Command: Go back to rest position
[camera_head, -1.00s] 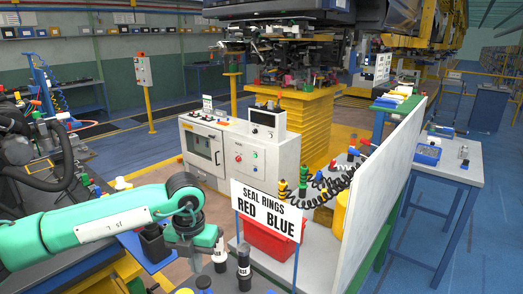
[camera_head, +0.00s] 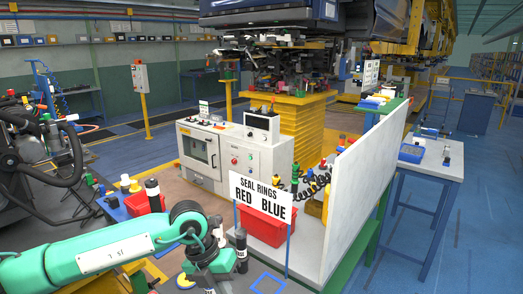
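My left arm comes in from the lower left, and its gripper (camera_head: 208,275) hangs low over the workbench, partly cut by the bottom edge. Its fingers are unclear, so I cannot tell whether it is open or shut. A black cylinder (camera_head: 241,251) with a pale band stands just right of this gripper. Another black cylinder (camera_head: 153,194) with a pale band is upright by a red bin (camera_head: 138,204) behind the arm. My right gripper is not in view.
A pale upright panel (camera_head: 360,190) bounds the bench on the right. A blue square outline (camera_head: 268,283) marks the bench. The floor at far right is clear.

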